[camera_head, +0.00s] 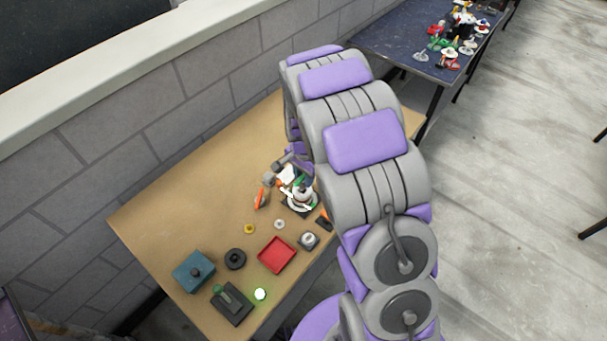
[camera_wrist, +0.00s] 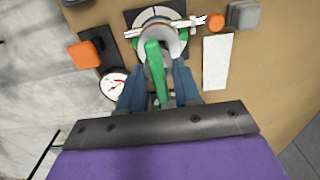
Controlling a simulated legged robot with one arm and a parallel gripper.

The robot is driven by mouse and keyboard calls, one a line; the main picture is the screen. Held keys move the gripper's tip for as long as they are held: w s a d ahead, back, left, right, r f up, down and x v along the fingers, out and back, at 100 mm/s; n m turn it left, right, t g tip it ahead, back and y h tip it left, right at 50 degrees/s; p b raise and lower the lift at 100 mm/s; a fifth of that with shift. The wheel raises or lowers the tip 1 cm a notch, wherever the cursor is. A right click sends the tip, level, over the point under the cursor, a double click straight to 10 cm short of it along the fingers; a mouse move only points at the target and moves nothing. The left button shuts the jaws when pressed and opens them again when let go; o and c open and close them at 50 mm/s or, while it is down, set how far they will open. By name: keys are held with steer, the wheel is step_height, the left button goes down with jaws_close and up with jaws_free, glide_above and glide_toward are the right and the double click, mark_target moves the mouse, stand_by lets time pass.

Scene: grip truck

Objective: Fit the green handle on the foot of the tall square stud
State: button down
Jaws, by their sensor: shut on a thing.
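The green handle (camera_wrist: 154,68) stands between the two fingers of my gripper (camera_wrist: 164,48) in the wrist view, with its near end toward the camera. The gripper is shut on it. Just beyond the fingertips is a pale round collar (camera_wrist: 158,17) on a dark square base with light cross lines. A white bar with an orange knob (camera_wrist: 215,22) lies across the base's right side. In the head view a bit of green shows beside the white round part (camera_head: 300,199), close to my arm. I cannot make out the tall square stud; the fingers and handle may hide it.
Near the gripper are a round dial (camera_wrist: 114,88), an orange block on a black plate (camera_wrist: 84,55), a white plate (camera_wrist: 217,62) and a grey block (camera_wrist: 243,14). A red tray (camera_head: 277,254) and teal box (camera_head: 190,272) sit toward the near end.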

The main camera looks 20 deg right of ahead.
steer(key=shift+f, duration=0.1)
stand_by(0.6)
steer(key=shift+f, duration=0.35)
steer(key=shift+f+p, duration=0.6)
steer(key=shift+f, duration=0.45)
stand_by(1.5)
steer(key=shift+c, duration=1.9)
jaws_free()
steer(key=shift+r, duration=0.15)
steer(key=shift+r+p, duration=1.6)
steer(key=shift+r, duration=2.05)
